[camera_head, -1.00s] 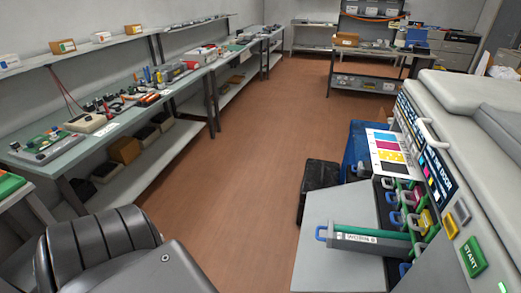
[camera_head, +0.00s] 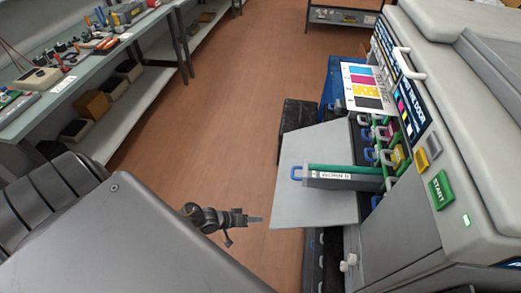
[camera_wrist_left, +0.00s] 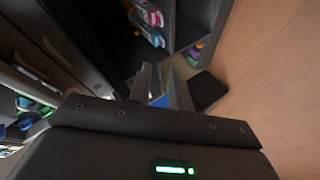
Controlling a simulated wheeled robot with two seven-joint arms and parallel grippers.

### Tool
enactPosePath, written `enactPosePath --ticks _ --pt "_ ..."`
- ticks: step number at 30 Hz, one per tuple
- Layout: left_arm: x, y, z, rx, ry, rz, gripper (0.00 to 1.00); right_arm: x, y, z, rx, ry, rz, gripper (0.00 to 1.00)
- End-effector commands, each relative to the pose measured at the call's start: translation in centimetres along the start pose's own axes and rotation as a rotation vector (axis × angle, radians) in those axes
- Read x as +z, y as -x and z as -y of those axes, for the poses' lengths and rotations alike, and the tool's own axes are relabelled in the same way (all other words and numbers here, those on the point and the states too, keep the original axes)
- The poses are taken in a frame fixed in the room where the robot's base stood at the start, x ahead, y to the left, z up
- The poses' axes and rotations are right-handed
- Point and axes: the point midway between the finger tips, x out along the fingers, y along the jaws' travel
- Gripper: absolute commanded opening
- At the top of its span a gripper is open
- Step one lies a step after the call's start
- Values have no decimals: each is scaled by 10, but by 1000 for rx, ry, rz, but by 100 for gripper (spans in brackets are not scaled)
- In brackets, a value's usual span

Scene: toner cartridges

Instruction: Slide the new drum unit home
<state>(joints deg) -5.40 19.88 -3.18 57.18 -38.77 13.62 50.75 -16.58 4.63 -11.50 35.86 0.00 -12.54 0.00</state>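The drum unit (camera_head: 342,178), a long dark box with a white label, green top and blue end handle (camera_head: 297,173), sticks out of the printer's (camera_head: 430,150) open front. It lies above the pale fold-down door (camera_head: 300,208), its inner end among the printer's slots. My left gripper (camera_head: 259,219) is below and left of the handle in the head view, apart from the drum unit. The left wrist view shows its two fingers (camera_wrist_left: 161,75) with a gap between them, holding nothing. My right gripper is not in view.
Coloured units with grey and blue handles (camera_head: 388,155) fill the slots beside the drum unit. A colour chart card (camera_head: 365,85) stands above them. A black case (camera_head: 298,117) sits on the floor behind the door. Open floor (camera_head: 215,150) lies left of the printer.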

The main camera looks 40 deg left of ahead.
Motion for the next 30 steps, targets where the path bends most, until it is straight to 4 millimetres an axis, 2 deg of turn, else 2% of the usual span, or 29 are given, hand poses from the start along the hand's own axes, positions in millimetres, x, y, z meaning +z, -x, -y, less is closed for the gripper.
enactPosePath --ticks 1,3,6,10,15,18,25,30 --pt "-33 2 -22 91 38 -16 20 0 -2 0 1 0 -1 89" --pt "-68 10 -55 217 111 -12 20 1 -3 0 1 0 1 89" --pt "-108 29 -100 379 208 32 20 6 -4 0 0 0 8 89" --pt "-143 57 -147 535 309 128 20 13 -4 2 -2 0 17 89" --pt "-163 85 -183 637 393 241 20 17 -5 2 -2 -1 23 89" --pt "-167 93 -192 659 415 275 20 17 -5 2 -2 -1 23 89" --pt "-167 93 -196 665 424 286 20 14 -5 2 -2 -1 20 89" --pt "-166 82 -207 666 422 285 20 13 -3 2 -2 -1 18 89"
